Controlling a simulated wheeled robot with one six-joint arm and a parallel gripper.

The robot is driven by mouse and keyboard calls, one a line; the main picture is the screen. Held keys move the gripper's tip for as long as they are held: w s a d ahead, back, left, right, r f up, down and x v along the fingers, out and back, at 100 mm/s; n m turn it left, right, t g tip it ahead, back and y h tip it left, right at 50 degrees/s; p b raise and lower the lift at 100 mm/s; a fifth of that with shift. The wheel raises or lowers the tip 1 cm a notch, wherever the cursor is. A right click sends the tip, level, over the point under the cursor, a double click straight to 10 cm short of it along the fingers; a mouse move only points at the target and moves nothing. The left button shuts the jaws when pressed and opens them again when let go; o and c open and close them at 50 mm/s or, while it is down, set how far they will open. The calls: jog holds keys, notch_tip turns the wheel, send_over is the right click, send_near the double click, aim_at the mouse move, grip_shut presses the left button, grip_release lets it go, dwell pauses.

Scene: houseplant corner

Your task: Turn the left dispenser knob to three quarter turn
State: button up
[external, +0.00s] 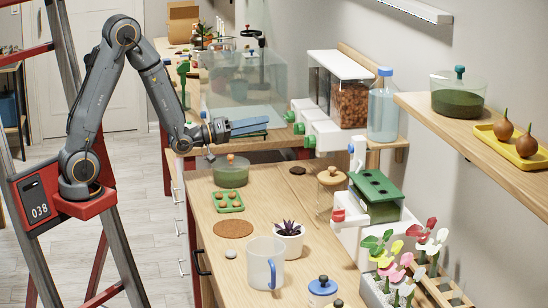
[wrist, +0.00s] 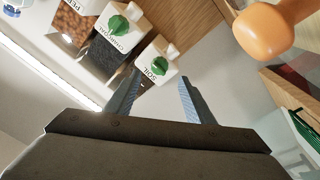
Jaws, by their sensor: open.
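The dispenser shows as a row of white-fronted bins with green knobs on the wall side. In the external view the farthest, left knob (external: 289,116) lies just beyond my fingertips. In the wrist view the soil box carries a green knob (wrist: 158,68), with the charcoal knob (wrist: 118,25) beside it and a pebble bin partly cut off. My gripper (external: 250,127) is open and empty, reaching toward the row; in the wrist view its two blue fingers (wrist: 159,80) stand apart, with the soil box beyond them. I see no contact with a knob. The knob's exact turn angle is hard to read.
A glass dome with an orange handle (external: 230,160) stands below my wrist. A clear glass tank (external: 245,85) is behind my gripper. A blue-capped bottle (external: 384,105) stands right of the bins. A mug (external: 264,262) and a potted succulent (external: 288,240) are in front.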

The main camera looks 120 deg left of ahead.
aim_at(284, 117)
jog(key=shift+w+a+r+n+t+h+p, duration=0.1)
jog(key=shift+w+a+r+n+h+p, duration=0.3)
jog(key=shift+w+a+p, duration=0.95)
jog(key=shift+w+a+r+n+t+h+p, duration=0.15)
jog(key=shift+w+a+n+h+p, duration=0.35)
jog(key=shift+p, duration=1.7)
jog(key=shift+w+a+r+n+t+h+p, duration=0.1)
jog(key=shift+w+a+r+n+h+p, duration=0.15)
jog(key=shift+w+a+h+p, duration=1.05)
jog(key=shift+s+d+y+p, duration=0.25)
jog(key=shift+s+y+p, duration=0.3)
jog(key=shift+y, duration=0.25)
jog(key=c, duration=1)
